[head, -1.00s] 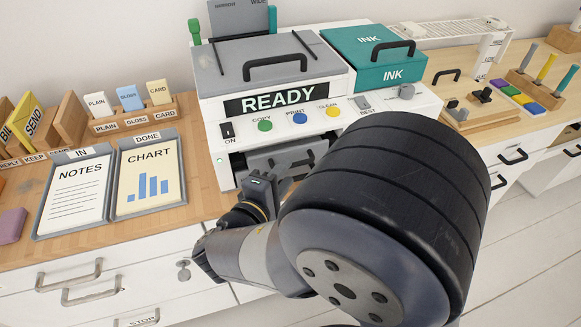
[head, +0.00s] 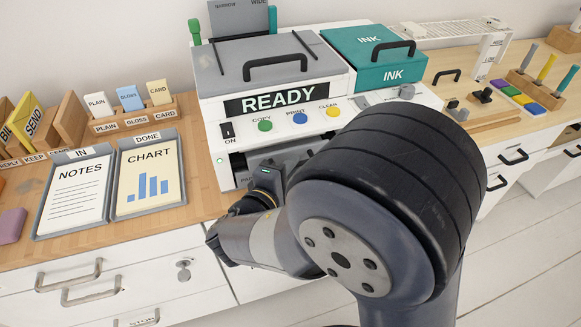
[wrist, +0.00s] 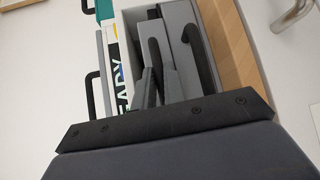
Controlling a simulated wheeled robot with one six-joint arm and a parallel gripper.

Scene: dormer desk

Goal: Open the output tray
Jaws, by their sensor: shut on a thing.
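The printer (head: 272,62) stands on the desk with a lit READY sign (head: 278,101). The grey output tray (head: 287,153) sits in the dark opening below the buttons, largely hidden by my arm in the head view. In the wrist view, which sees the printer sideways, grey tray parts (wrist: 179,38) show with a black curved handle (wrist: 203,50). My gripper (head: 268,172) is at the printer's front opening. In the wrist view its fingers (wrist: 157,72) are close together against the grey tray front. The exact grip point is hidden.
Left of the printer are the NOTES tray (head: 78,190), the CHART tray (head: 149,177) and a card holder (head: 132,122). A teal INK unit (head: 375,52) is on the printer's right. Drawer handles (head: 92,291) stick out below the desk edge.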

